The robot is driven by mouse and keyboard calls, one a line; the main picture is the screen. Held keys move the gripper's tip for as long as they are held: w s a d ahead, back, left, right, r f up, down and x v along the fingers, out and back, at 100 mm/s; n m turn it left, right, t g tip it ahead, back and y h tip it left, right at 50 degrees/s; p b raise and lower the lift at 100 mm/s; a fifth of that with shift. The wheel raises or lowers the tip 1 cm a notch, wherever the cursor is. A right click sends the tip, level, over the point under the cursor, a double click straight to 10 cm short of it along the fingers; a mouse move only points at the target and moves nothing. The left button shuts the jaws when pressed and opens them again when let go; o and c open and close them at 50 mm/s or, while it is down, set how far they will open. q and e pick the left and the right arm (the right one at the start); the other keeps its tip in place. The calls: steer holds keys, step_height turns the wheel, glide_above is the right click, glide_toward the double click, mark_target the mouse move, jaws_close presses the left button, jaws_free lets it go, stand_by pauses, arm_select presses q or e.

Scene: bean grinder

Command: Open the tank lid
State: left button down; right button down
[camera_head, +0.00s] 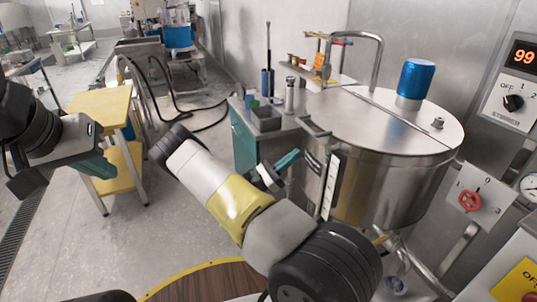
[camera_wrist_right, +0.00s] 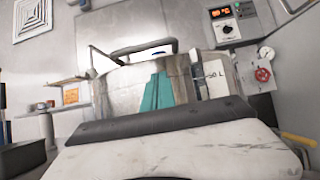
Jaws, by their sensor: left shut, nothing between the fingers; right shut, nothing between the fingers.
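The tank (camera_head: 385,185) is a round steel vessel at the right of the head view. My right gripper (camera_head: 288,160), with teal fingers, is shut and empty, just left of the tank wall and below the lid's rim. In the right wrist view its shut fingers (camera_wrist_right: 157,93) are in front of the tank (camera_wrist_right: 185,80), with the dark handle (camera_wrist_right: 133,50) above. My left gripper (camera_head: 98,165) is shut and empty at the far left, away from the tank.
A teal cabinet (camera_head: 243,142) with small containers stands left of the tank. A yellow stand (camera_head: 100,102) is near my left gripper. A control panel (camera_head: 512,85) and a red valve knob (camera_head: 470,201) are at the right. The floor between stand and cabinet has trailing hoses.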

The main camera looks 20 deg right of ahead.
steer(key=d+r, duration=0.3)
steer(key=r, duration=0.2)
steer(key=shift+w+r, duration=0.15)
steer(key=shift+r, duration=0.1)
